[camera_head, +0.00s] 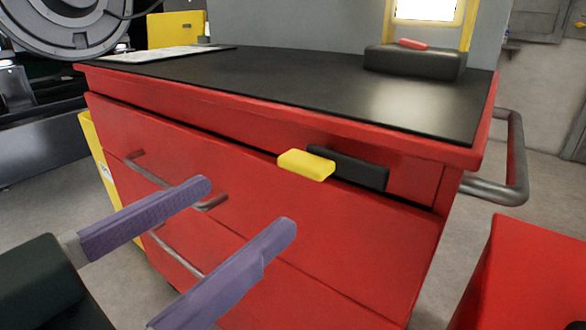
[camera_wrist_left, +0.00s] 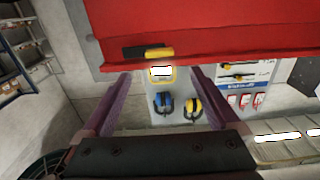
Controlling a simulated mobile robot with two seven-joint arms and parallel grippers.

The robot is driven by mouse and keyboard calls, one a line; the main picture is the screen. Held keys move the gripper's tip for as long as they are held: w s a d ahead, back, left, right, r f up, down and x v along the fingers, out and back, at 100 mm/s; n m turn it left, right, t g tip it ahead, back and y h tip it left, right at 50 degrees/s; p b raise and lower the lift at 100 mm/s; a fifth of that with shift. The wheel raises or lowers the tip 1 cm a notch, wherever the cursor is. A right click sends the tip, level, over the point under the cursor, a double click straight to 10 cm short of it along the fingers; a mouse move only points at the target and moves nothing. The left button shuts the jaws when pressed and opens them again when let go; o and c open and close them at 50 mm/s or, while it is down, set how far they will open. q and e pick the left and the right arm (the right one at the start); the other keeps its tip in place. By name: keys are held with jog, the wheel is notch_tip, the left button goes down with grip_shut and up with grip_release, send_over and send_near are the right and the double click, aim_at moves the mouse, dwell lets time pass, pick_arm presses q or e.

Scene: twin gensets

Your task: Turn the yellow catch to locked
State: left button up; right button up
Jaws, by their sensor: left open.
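The yellow catch (camera_head: 306,164) is a small block on the front of a red tool cabinet (camera_head: 200,125), just under its top edge. A black plate (camera_head: 348,168) sits behind it and shows to its right. In the left wrist view the catch (camera_wrist_left: 159,52) lies ahead, between the lines of the fingers, with the black plate (camera_wrist_left: 133,52) beside it. My left gripper (camera_head: 252,208) is open, with two purple fingers pointing toward the cabinet. It is empty, lower and to the left of the catch, and apart from it. My right gripper is out of view.
The cabinet's black top (camera_head: 300,82) carries a dark box (camera_head: 415,62) with a red piece (camera_head: 413,43). Bar handles (camera_head: 150,170) stick out from the drawers. A side rail (camera_head: 515,160) projects at right. A red object (camera_head: 530,275) stands at lower right.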

aim_at(297, 165)
pick_arm(q)
jog(key=b+x, duration=0.2)
jog(key=x, duration=0.7)
grip_shut()
dwell(0.6)
